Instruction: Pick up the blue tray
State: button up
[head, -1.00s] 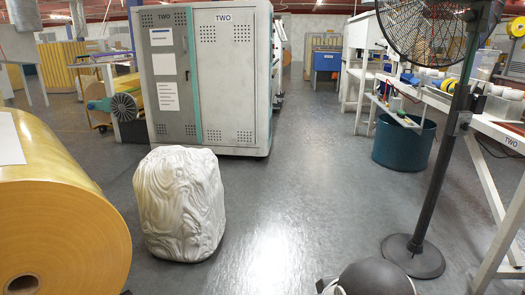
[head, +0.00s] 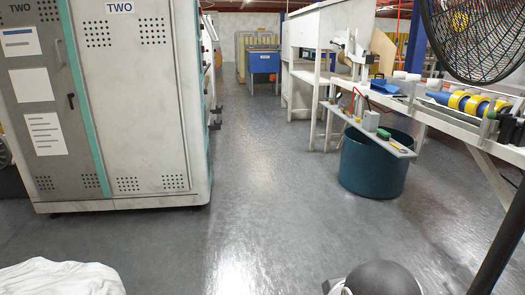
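A small blue tray-like object (head: 384,87) lies on the white workbench (head: 455,124) at the right, some way ahead, near the bench's far end. It is small in the view, and I cannot be sure that it is the blue tray. A dark rounded part of my own arm shows at the bottom edge. My gripper is not in view, so its state is hidden.
A grey cabinet marked TWO (head: 148,110) stands at the left. A white bundle (head: 62,279) is close at bottom left. A teal tub (head: 372,170) stands under the bench's lower shelf. A black fan (head: 475,38) is close at right. The middle floor is clear.

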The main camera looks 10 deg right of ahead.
aim_at(385, 83)
jog(key=i+z, duration=0.1)
jog(key=i, duration=0.5)
jog(key=i+z, duration=0.15)
jog(key=i, duration=0.4)
jog(key=i+j+z, duration=0.1)
jog(key=i, duration=0.5)
jog(key=i+j+z, duration=0.15)
jog(key=i, duration=0.4)
jog(key=i+l+z, duration=0.25)
jog(key=i+z, duration=0.15)
jog(key=i, duration=0.85)
jog(key=i+j+z, duration=0.2)
jog(key=i+z, duration=0.15)
jog(key=i, duration=1.35)
